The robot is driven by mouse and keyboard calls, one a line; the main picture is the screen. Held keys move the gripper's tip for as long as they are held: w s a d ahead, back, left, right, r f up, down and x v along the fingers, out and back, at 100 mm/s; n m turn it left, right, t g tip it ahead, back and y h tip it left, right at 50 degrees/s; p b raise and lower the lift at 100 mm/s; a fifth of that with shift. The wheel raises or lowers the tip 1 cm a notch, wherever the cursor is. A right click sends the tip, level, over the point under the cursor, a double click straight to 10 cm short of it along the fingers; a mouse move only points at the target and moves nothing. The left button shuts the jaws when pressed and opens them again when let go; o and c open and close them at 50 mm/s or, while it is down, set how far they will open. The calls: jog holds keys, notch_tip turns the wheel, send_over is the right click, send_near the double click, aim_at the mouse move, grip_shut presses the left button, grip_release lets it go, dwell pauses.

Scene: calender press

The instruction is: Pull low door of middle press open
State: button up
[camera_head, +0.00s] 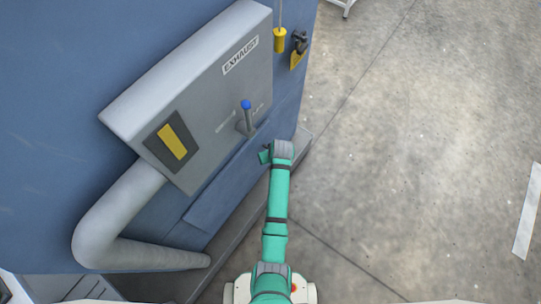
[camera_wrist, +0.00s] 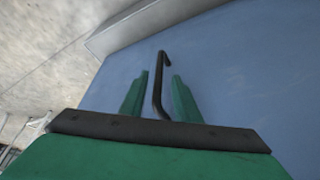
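In the wrist view a black bar handle (camera_wrist: 157,90) with a bent end stands out from a flat blue panel (camera_wrist: 235,60), which looks like the low door. My gripper (camera_wrist: 161,76) has its two green fingers spread, one on each side of the handle. Gaps show between the handle and both fingers. In the head view my arm reaches to the lower side of the blue press (camera_head: 50,110), and a small part of my gripper (camera_head: 265,156) shows there. The handle is hidden in that view. The panel looks closed, though its edges are not clear.
A grey exhaust box (camera_head: 205,95) with a blue-knobbed lever (camera_head: 246,106) juts out above my arm. A thick grey pipe (camera_head: 110,225) curves down at the left. A yellow hanging control (camera_head: 280,40) is near the press corner.

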jog(key=shift+x, duration=1.65)
grip_shut()
jog(key=shift+d, duration=0.15)
